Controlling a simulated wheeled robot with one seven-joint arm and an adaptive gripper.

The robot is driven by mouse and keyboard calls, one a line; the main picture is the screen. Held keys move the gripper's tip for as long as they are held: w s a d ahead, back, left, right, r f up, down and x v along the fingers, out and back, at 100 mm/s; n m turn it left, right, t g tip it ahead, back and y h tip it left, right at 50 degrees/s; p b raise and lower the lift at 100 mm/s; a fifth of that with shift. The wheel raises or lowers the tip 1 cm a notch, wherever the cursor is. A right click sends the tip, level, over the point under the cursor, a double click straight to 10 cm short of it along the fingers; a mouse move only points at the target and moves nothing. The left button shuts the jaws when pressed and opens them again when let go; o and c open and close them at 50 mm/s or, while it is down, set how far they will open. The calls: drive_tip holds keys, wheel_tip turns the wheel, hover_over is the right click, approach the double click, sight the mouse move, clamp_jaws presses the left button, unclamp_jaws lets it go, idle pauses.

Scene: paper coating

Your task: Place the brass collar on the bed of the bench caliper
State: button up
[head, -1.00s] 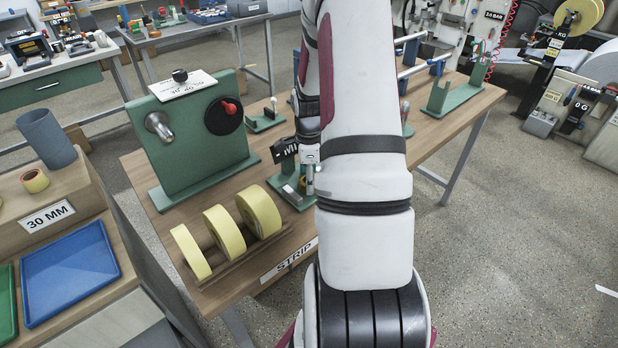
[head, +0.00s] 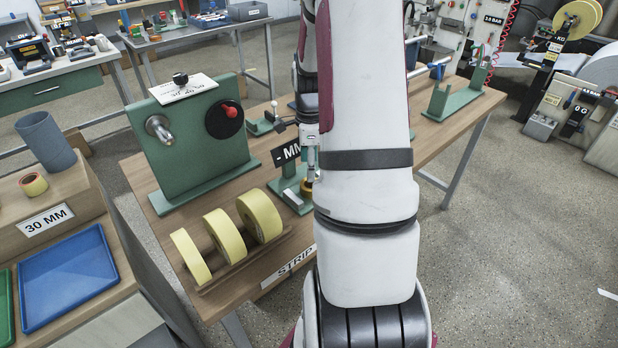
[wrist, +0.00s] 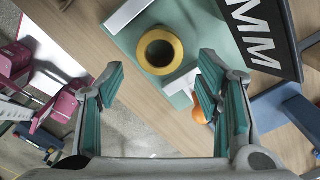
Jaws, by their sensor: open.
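The brass collar (wrist: 160,71) is a yellow ring lying flat on the green bed (wrist: 190,22) of the bench caliper, with its hole facing up. In the head view the collar (head: 307,187) is a small yellow patch on the caliper's green base (head: 286,184), partly hidden by my arm. The caliper's black display (head: 287,152) reads "- MM"; in the wrist view the display (wrist: 262,35) stands right of the collar. My gripper (wrist: 161,66) is open and empty, its fingers spread to either side of the collar without touching it.
A green stand (head: 195,145) with a knob and a row of yellow tape rolls (head: 228,236) stand left of the caliper. A blue tray (head: 68,275) lies on the left bench. Another green fixture (head: 450,100) stands farther back on the table.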

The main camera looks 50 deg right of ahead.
drive_tip(key=w+a+r+n+t+h, duration=0.1)
drive_tip(key=a+r+n+t, duration=0.1)
drive_tip(key=a+r+n, duration=1.5)
drive_tip(key=s+a+r+n+t, duration=0.1)
drive_tip(key=s+a+r+n, duration=0.2)
drive_tip(key=s+a+n, duration=0.2)
drive_tip(key=s+a+r+n+t+y, duration=0.1)
drive_tip(key=s+a+n, duration=0.4)
drive_tip(key=a, duration=0.7)
drive_tip(key=shift+s+r+n+t, duration=0.25)
drive_tip(key=shift+r+n+t, duration=0.3)
drive_tip(key=shift+r, duration=0.6)
